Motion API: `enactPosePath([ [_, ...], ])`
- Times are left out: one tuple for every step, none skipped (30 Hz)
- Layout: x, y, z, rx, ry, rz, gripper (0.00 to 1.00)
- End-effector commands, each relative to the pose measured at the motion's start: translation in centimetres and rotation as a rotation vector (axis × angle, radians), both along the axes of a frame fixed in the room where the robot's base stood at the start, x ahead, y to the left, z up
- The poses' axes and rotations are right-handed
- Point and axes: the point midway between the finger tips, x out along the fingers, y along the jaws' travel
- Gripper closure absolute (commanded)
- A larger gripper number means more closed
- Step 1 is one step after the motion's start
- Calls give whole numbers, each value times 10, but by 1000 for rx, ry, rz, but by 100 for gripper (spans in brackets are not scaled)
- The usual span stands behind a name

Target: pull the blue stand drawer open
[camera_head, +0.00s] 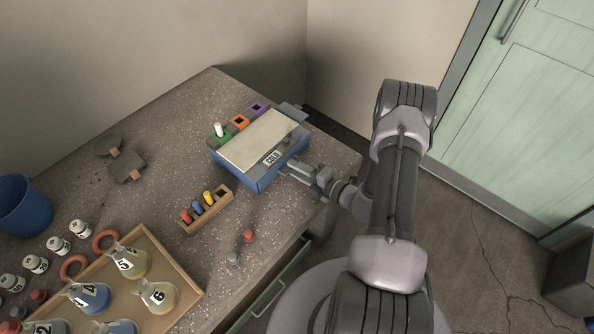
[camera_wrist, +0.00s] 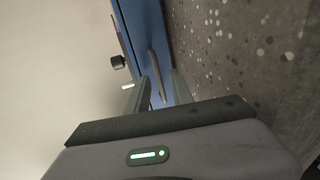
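The blue stand (camera_head: 258,180) sits on the speckled bench with a cream top and a small lettered label on its front side. In the wrist view its blue face (camera_wrist: 144,28) runs down from the top, with a curved handle bar (camera_wrist: 157,75) on it. My gripper (camera_head: 297,172) is close to the stand's front right side. In the wrist view my gripper (camera_wrist: 158,88) is open, its fingers on either side of the handle's near end. I cannot tell whether either finger touches the handle. The drawer's edges are not clear, and the handle is not clear in the head view.
A wooden rack (camera_head: 185,229) with coloured pieces stands left of my gripper. Red (camera_head: 249,236) and grey (camera_head: 233,258) small items lie nearby. A wooden tray (camera_head: 190,292) holds several flasks. Purple, orange and green blocks (camera_head: 240,122) line the stand's back.

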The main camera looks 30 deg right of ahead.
Motion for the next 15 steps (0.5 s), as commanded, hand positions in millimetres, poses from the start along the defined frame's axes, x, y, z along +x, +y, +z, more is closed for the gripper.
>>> enactPosePath([
  [0,0,0,0,0,0,72],
  [0,0,0,0,0,0,72],
  [0,0,0,0,0,0,72],
  [0,0,0,0,0,0,72],
  [0,0,0,0,0,0,78],
  [0,0,0,0,0,0,86],
  [0,0,0,0,0,0,92],
  [0,0,0,0,0,0,98],
  [0,0,0,0,0,0,100],
  [0,0,0,0,0,0,100],
  [0,0,0,0,0,0,100],
  [-1,0,0,0,0,0,100],
  [-1,0,0,0,0,0,100],
  [-1,0,0,0,0,1,100],
  [-1,0,0,0,0,1,100],
])
